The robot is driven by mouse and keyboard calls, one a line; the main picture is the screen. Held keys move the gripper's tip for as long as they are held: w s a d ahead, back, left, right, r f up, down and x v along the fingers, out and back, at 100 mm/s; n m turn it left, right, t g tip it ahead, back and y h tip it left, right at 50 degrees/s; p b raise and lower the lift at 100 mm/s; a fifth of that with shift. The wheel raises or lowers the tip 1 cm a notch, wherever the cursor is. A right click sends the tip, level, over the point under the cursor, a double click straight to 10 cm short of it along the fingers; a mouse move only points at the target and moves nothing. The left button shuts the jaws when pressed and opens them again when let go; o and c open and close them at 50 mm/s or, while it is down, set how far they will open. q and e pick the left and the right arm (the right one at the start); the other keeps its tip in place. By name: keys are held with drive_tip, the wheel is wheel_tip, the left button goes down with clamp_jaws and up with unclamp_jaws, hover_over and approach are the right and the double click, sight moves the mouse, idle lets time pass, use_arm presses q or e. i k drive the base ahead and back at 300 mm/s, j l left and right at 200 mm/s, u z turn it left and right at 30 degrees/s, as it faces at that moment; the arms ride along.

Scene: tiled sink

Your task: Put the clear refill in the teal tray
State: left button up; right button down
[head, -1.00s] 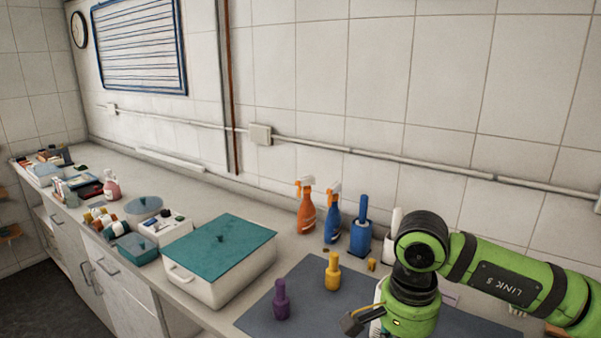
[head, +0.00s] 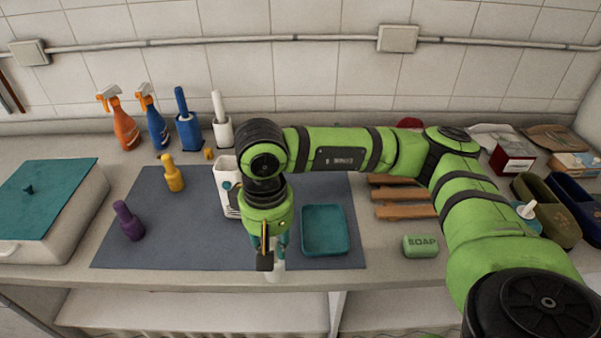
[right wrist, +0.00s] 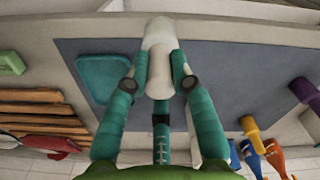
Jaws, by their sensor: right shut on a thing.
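The clear refill (head: 276,272) is a pale, whitish bottle, partly hidden by the gripper in the head view. My right gripper (head: 272,246) is shut on it at the mat's front edge, left of the teal tray. In the right wrist view both teal fingers press on the sides of the refill (right wrist: 158,58). The teal tray (head: 325,230) is a shallow, empty square at the mat's right end. It also shows left of the gripper in the right wrist view (right wrist: 106,76). My left gripper is not in view.
On the grey mat (head: 195,220) stand a purple bottle (head: 128,221), a yellow bottle (head: 172,174) and a white container (head: 225,185). Right of the tray are green soap (head: 420,246) and wooden slats (head: 405,210). A teal-lidded box (head: 45,205) is at the left.

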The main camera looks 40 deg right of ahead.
sight(324, 230)
drive_tip(key=i+j, duration=0.25)
drive_tip(key=i+j+z, duration=0.1)
drive_tip(key=i+j, duration=0.15)
drive_tip(key=j, duration=0.2)
drive_tip(key=i+j+z, duration=0.1)
drive_tip(key=i+j, duration=0.15)
drive_tip(key=j+z, duration=0.1)
drive_tip(key=z, duration=1)
